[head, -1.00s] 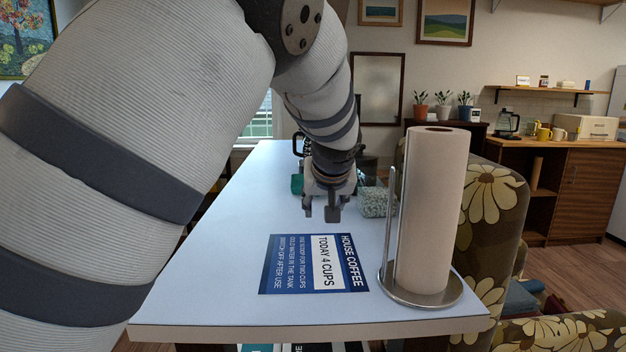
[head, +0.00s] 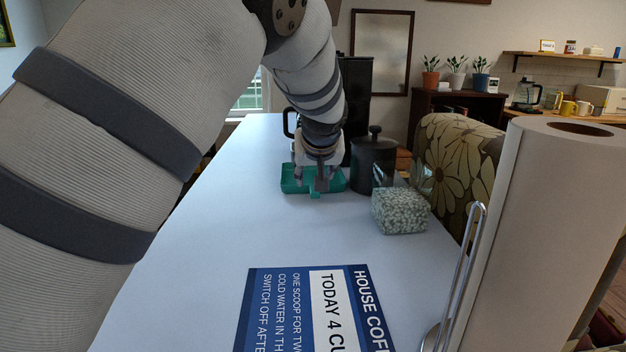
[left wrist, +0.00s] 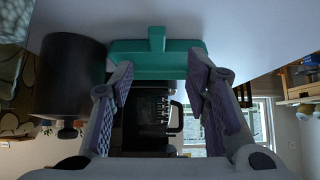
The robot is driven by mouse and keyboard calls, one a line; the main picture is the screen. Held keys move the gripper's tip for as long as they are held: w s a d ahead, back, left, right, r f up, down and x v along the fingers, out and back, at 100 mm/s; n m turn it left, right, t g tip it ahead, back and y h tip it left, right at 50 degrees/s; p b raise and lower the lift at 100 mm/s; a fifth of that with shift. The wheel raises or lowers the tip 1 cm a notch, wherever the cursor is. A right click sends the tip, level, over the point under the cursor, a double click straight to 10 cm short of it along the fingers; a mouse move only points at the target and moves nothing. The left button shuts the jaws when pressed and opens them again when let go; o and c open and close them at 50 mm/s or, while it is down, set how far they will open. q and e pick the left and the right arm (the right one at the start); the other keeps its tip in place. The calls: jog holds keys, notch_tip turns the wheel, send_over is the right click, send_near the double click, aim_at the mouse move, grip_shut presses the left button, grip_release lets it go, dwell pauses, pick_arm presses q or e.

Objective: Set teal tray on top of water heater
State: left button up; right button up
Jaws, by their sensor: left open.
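The teal tray (head: 292,186) lies on the white table beneath my left gripper (head: 311,184), a small tab on its near side. The gripper's fingers hide part of it. In the left wrist view the tray (left wrist: 155,60) is at the top, and my open left gripper (left wrist: 160,75) has its fingertips close to the tray's side, apart from each other. I cannot tell whether they touch it. A tall black appliance (head: 357,85) stands behind the gripper, partly hidden, and may be the water heater. It also shows between the fingers in the left wrist view (left wrist: 147,125).
A dark lidded canister (head: 374,160) stands right of the tray, with a speckled box (head: 400,211) in front of it. A blue coffee sign (head: 310,310) lies nearer. A paper towel roll (head: 535,240) stands at the right. The table's middle left is clear.

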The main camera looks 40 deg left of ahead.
aim_at(316, 204)
pick_arm(q)
jog(key=x, duration=0.5)
jog(key=d+f+x, duration=0.1)
jog(key=x, duration=0.1)
jog(key=shift+a+f+b, duration=0.2)
jog(key=shift+b, duration=0.2)
jog(key=shift+w+a+f, duration=0.2)
jog(key=shift+w, duration=0.05)
jog(key=shift+r, duration=0.15)
grip_shut()
